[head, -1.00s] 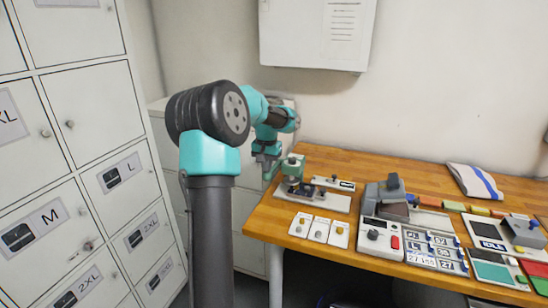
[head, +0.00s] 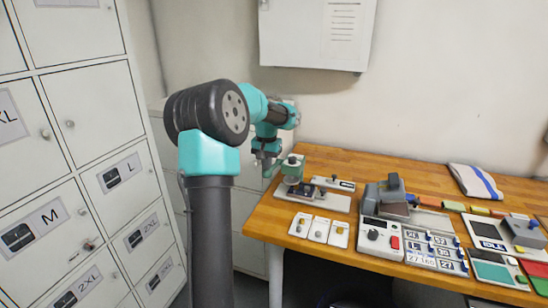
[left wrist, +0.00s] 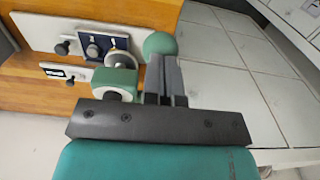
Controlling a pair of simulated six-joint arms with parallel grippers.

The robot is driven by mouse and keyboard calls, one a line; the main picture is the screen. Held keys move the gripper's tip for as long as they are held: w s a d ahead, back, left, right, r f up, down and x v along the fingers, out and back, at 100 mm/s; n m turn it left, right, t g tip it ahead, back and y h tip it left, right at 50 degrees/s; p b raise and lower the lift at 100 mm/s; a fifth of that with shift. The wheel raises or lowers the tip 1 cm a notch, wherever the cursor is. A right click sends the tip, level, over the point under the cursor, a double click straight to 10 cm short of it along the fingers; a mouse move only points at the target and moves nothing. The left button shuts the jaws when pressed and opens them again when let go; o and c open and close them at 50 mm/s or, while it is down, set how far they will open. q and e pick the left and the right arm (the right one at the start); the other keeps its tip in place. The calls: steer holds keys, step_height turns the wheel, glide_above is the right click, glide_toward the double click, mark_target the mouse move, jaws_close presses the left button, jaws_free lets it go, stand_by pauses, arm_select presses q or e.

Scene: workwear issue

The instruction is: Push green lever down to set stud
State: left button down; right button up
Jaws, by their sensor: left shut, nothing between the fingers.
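The stud press (head: 293,165) has a green body with a pale round cap and stands on a white base plate at the table's left end. In the left wrist view its green body (left wrist: 115,80) shows left of the fingers. A green ball, seemingly the lever's knob (left wrist: 160,44), is at the fingertips; contact cannot be told. My left gripper (head: 266,161) is shut and empty beside the press, past the table's left edge. Its dark fingers show in the left wrist view (left wrist: 165,75). A dark blue piece (left wrist: 104,46) lies on the base plate. My right gripper is out of view.
White cards (head: 319,229) lie in front of the press. A grey device (head: 390,205), label plates and a folded striped cloth (head: 474,182) are farther right. Labelled lockers (head: 95,150) stand at the left. A white box (head: 318,35) hangs on the wall.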

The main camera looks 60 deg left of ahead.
arm_select(q)
step_height(320, 180, up, 12)
steer(key=shift+f, duration=0.25)
stand_by(1.5)
stand_by(0.3)
